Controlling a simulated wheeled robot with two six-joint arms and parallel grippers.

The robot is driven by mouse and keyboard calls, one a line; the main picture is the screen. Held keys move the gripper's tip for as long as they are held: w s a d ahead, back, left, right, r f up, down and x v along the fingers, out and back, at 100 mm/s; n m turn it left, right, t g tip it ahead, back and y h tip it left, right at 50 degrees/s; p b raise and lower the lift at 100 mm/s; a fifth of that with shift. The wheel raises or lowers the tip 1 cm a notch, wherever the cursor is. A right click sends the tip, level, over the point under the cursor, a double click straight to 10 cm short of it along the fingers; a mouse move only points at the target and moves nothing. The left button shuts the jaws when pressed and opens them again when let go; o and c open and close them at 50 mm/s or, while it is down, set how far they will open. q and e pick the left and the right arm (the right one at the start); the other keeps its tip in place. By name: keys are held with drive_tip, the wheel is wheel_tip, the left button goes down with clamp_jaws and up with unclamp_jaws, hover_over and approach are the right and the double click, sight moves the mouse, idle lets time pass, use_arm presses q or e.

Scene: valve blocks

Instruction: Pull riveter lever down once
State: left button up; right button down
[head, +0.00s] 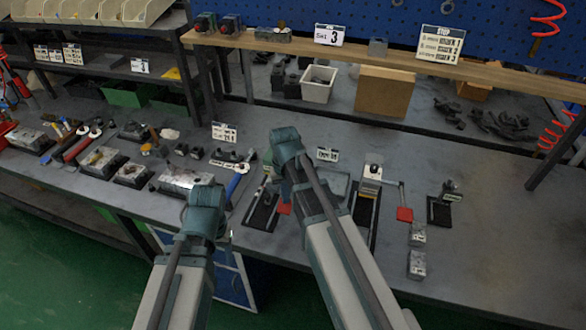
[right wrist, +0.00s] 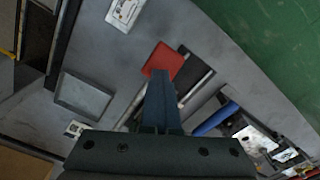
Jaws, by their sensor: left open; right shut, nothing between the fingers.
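Two lever tools stand on the grey bench, and I cannot tell for sure which is the riveter. One is a dark-based tool (head: 262,207), partly behind my right arm, with a red lever pad (head: 284,208). The other is a taller white-topped tool (head: 371,178) with a red-ended lever (head: 404,213). My right gripper (head: 286,147) is shut and empty. In the right wrist view, its fingers (right wrist: 160,88) reach over the lower edge of the red pad (right wrist: 163,62); contact is unclear. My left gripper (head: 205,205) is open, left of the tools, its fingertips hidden.
A grey tray (right wrist: 85,96) lies beside the red pad in the right wrist view. A blue handle (head: 234,186) lies left of the dark-based tool. Metal blocks (head: 417,264) stand at the right.

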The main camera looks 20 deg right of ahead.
use_arm(q)
wheel_tip(320, 180, up, 12)
drive_tip(key=p, duration=1.1)
drive_tip(key=shift+f, duration=0.15)
use_arm(e)
wheel_tip(320, 180, up, 12)
drive_tip(key=shift+f, duration=0.2)
use_arm(q)
drive_tip(key=shift+f, duration=0.1)
use_arm(e)
drive_tip(key=shift+f, duration=0.1)
use_arm(q)
wheel_tip(320, 180, down, 10)
drive_tip(key=b, duration=1)
use_arm(e)
drive_tip(key=s+a+f+n, duration=0.2)
drive_tip(key=s+a+f, duration=0.2)
drive_tip(key=s, duration=0.3)
drive_tip(key=s+a+f+n+h, duration=0.1)
drive_tip(key=s+a+f+n, duration=0.1)
drive_tip(key=s+a+f, duration=0.3)
drive_tip(key=shift+s+a+f+n, duration=0.3)
drive_tip(key=shift+s+a, duration=0.4)
drive_tip(key=shift+s, duration=0.4)
